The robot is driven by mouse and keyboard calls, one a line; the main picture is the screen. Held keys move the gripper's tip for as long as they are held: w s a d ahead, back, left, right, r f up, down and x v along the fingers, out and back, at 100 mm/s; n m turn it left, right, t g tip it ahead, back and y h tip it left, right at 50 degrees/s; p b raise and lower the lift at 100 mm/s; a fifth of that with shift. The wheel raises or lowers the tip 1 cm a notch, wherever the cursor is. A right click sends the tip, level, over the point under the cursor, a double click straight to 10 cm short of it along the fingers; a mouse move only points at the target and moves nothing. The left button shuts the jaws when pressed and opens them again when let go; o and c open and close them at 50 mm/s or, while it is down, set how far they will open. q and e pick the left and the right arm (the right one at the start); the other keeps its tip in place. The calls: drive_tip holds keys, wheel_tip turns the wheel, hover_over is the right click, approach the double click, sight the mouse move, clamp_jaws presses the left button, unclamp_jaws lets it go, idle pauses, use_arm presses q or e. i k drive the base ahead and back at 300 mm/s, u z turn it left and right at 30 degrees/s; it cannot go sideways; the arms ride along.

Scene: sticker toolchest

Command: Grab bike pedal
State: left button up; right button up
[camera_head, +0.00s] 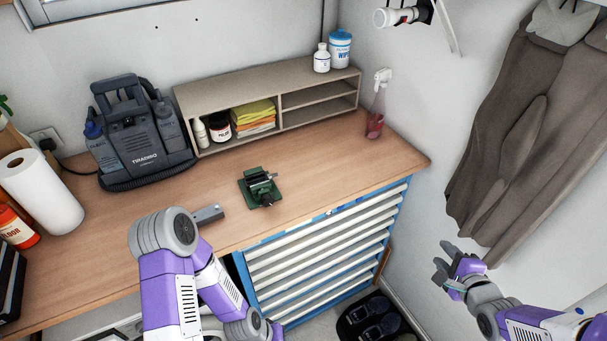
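No bike pedal can be made out with certainty. My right gripper (442,258) is at the right, in front of the wall and below the hanging dark clothes. Its fingers look apart with nothing between them. My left arm reaches in at the bottom, over the bench's front edge.
A grey shelf (228,100) with cloths and bottles stands at the back. A dark cleaning machine (135,135) and a paper towel roll (42,192) are at the left. A spray bottle (376,115) is at the right. Blue-framed drawers (325,250) are below. The bench's right half is mostly clear.

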sight(248, 181)
drive_tip(key=i, duration=0.45)
drive_tip(key=u, duration=1.55)
